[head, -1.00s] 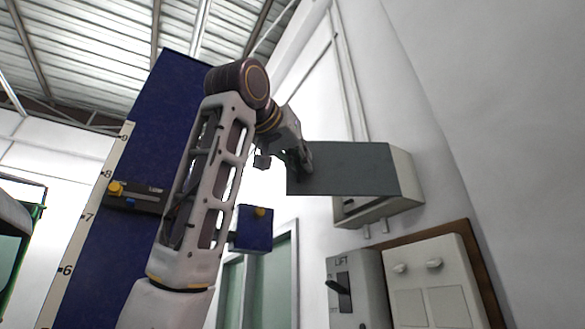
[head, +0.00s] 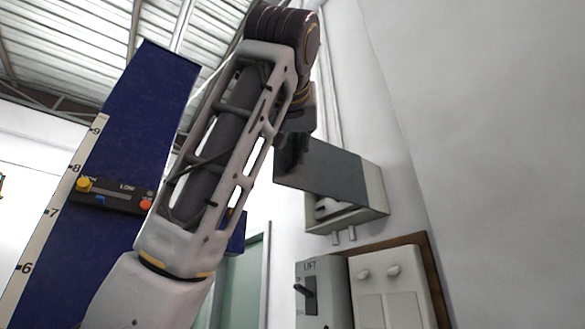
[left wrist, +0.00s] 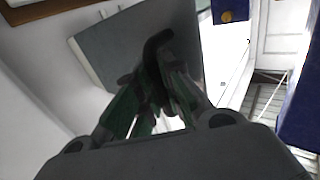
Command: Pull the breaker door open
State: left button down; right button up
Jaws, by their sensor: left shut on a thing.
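The breaker door (head: 330,170) is a grey-green panel on the small light box (head: 348,215) on the wall. It stands swung out from the box, so part of the box's inside shows below it. My left gripper (head: 291,158) is at the door's left, outer edge, shut on it; my own arm partly hides the grip. In the left wrist view the door (left wrist: 125,45) fills the upper middle, with the dark fingers of my left gripper (left wrist: 160,75) against it and a dark curved handle between them. My right gripper is in neither view.
Below the box are a grey LIFT switch box (head: 322,292) with a black lever and a pale panel (head: 385,285) with two knobs on a brown board. A tall blue column (head: 120,140) with a number scale stands left. The wall is close on the right.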

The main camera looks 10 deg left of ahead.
pick_arm(q)
jog(key=c, duration=1.5)
grip_release()
jog(key=shift+s+a, duration=0.1)
jog(key=shift+s, duration=0.05)
jog(key=shift+s+d, duration=0.2)
jog(key=shift+s, duration=2.8)
jog(key=shift+s+d, duration=0.2)
jog(key=shift+s, duration=2.75)
